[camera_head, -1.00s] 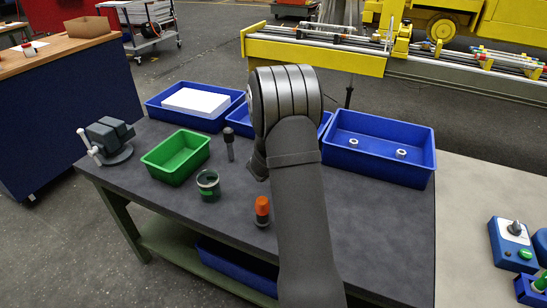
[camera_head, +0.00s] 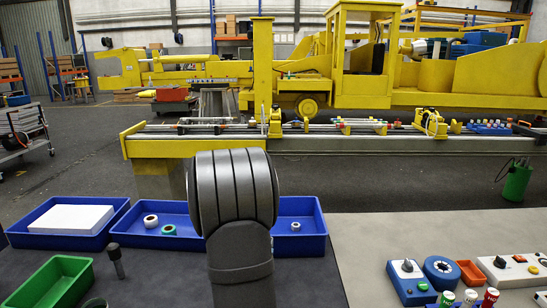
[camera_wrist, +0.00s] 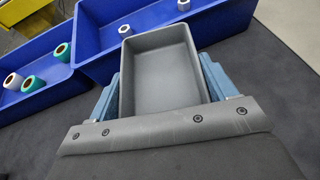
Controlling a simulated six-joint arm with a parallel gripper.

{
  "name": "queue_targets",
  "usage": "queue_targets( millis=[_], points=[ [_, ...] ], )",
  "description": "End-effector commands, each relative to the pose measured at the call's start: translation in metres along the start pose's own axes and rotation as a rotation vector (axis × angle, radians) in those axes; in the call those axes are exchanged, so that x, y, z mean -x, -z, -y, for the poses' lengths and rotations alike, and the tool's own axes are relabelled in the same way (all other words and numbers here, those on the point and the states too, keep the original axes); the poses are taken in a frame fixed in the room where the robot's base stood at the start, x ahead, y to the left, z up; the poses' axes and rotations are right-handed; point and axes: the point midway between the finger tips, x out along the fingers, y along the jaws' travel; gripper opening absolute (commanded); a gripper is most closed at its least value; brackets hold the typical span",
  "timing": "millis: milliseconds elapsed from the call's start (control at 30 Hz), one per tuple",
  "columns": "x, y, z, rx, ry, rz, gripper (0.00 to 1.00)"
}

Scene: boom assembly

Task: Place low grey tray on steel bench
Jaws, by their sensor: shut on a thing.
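The low grey tray (camera_wrist: 160,65) is between the blue fingers of my gripper (camera_wrist: 165,88) in the wrist view. It is an empty, shallow rectangular tray, and the fingers press on its two sides. It appears to be above the dark bench top, close to the blue bins. In the head view my own arm hides the tray and the gripper. Two work surfaces show there: a dark grey bench top (camera_head: 180,268) and a light grey top (camera_head: 358,250) on the right. I cannot tell which, if either, is the steel bench.
Blue bins (camera_head: 255,246) line the dark bench's back edge, holding rings and a white block (camera_head: 72,219). A green bin (camera_head: 52,282) and a dark upright tool (camera_head: 117,262) stand left. Control boxes (camera_head: 407,280) stand right. The light top's back left is clear.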

Motion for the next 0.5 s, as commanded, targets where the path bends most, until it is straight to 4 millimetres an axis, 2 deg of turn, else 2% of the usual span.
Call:
queue_targets(
  millis=[33, 100, 200, 333, 500],
  points=[
    [0.002, -0.001, 0.020, -0.008, 0.023, 0.001, 0.48],
    [0.004, 0.000, 0.039, -0.018, 0.043, 0.000, 0.48],
    [0.007, 0.001, 0.057, -0.028, 0.063, -0.001, 0.48],
    [0.009, 0.002, 0.066, -0.032, 0.072, -0.002, 0.48],
    [0.009, 0.002, 0.064, -0.031, 0.070, -0.002, 0.48]
  ],
)
